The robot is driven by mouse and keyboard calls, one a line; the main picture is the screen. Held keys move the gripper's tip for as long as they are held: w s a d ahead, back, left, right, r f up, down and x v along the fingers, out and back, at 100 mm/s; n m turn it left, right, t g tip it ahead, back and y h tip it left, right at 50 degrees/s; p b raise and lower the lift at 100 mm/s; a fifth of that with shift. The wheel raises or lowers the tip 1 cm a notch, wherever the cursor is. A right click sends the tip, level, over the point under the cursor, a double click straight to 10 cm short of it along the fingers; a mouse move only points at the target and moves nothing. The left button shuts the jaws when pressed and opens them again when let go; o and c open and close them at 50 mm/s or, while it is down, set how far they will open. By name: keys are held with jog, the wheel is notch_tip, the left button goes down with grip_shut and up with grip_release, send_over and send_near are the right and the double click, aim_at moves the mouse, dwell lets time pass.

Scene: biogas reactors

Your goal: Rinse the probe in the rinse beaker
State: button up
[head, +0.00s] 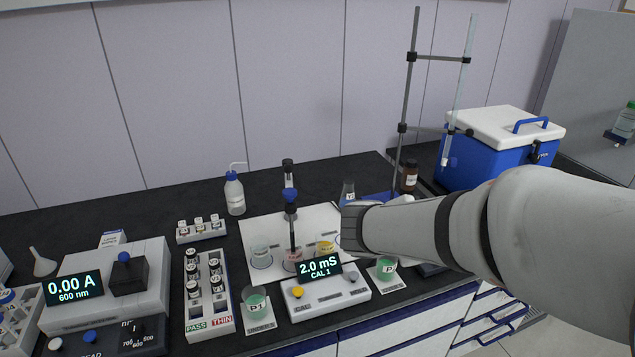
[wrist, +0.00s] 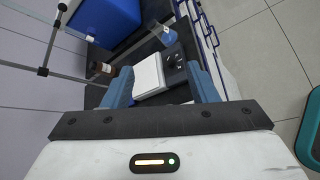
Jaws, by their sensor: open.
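The probe (head: 291,213) is a dark upright rod with a blue knob near its top. Its thin lower end reaches down into or just behind a beaker of pinkish liquid (head: 293,261); I cannot tell which. A clear beaker (head: 261,255) stands to its left and a yellow one (head: 325,249) to its right, all on a white mat (head: 262,225). I cannot read which is the rinse beaker. My gripper (wrist: 160,73) is open and empty in the wrist view, its blue fingers apart above a white-topped device (wrist: 160,75). My arm hides it in the head view.
A wash bottle (head: 235,194), vial rack (head: 208,298), clamp stand (head: 402,128) and blue cooler (head: 492,158) surround the area.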

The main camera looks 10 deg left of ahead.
aim_at(288, 197)
jog(key=w+a+n+t+y+b, duration=0.1)
jog(key=a+n+t+y, duration=0.2)
jog(key=a, duration=0.6)
jog(key=w+a+f+n+t+y+b, duration=0.1)
jog(key=a+n+t+y, duration=0.2)
jog(key=a+n, duration=0.5)
jog(key=w+a+f+n+t+y+b, duration=0.1)
jog(key=a+n, duration=0.5)
jog(key=a, duration=0.6)
jog(key=shift+w+a+f+t+y, duration=0.1)
jog(key=shift+w+t+y, duration=0.2)
jog(key=shift+t+y, duration=0.3)
jog(key=shift+w+a+f+t+y, duration=0.1)
jog(key=shift+w+t+y, duration=0.25)
jog(key=shift+y, duration=0.35)
jog(key=shift+w+a+n, duration=0.1)
jog(key=shift+a+n, duration=0.05)
jog(key=shift+n, duration=0.15)
jog(key=w, duration=0.2)
jog(key=w+p, duration=0.1)
jog(key=w, duration=0.4)
jog(key=shift+w+a, duration=0.1)
jog(key=shift+a, duration=0.25)
grip_shut()
